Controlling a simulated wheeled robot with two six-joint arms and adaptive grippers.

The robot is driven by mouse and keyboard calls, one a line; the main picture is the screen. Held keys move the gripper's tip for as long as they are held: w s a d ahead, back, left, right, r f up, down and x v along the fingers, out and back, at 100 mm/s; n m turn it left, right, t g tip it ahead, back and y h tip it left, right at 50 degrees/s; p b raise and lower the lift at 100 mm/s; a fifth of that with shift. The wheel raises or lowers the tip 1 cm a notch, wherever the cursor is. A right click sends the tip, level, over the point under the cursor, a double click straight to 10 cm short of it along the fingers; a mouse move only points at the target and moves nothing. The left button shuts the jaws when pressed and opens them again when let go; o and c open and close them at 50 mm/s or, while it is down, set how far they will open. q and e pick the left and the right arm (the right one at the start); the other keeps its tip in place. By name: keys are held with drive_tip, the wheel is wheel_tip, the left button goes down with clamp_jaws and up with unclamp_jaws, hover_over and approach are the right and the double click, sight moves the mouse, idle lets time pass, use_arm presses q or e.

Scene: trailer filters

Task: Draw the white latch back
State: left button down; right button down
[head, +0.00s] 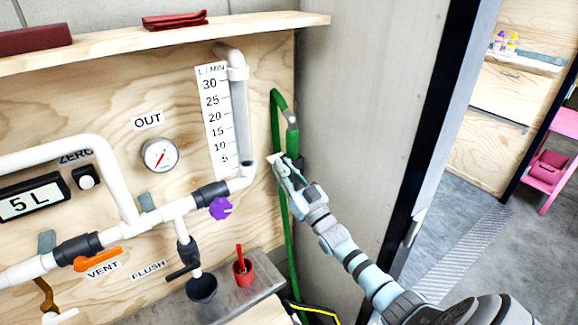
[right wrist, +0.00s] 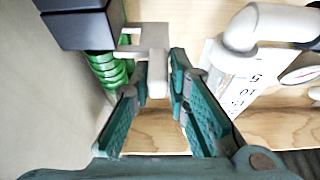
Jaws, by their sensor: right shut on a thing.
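The white latch (right wrist: 157,66) shows in the right wrist view as a small pale block with a thin plate beside it, next to a dark block (right wrist: 85,22). My right gripper (right wrist: 157,78) has its fingertips on either side of the latch and is shut on it. In the head view the right gripper (head: 281,165) reaches up from the lower right to the green hose by the grey wall, and the latch (head: 274,158) is a small white bit at its fingertips, mostly hidden. My left gripper is not in view.
A green hose (head: 275,120) runs down beside the grey wall panel (head: 350,100). To the left are white pipes (head: 130,180), a flow scale (head: 214,115), a gauge (head: 160,154) and a purple knob (head: 220,208). A red cup (head: 243,273) stands on the ledge below. A doorway opens at right.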

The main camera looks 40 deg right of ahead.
drive_tip(key=c, duration=1.6)
unclamp_jaws()
drive_tip(key=shift+a, duration=0.2)
drive_tip(key=v, duration=1.2)
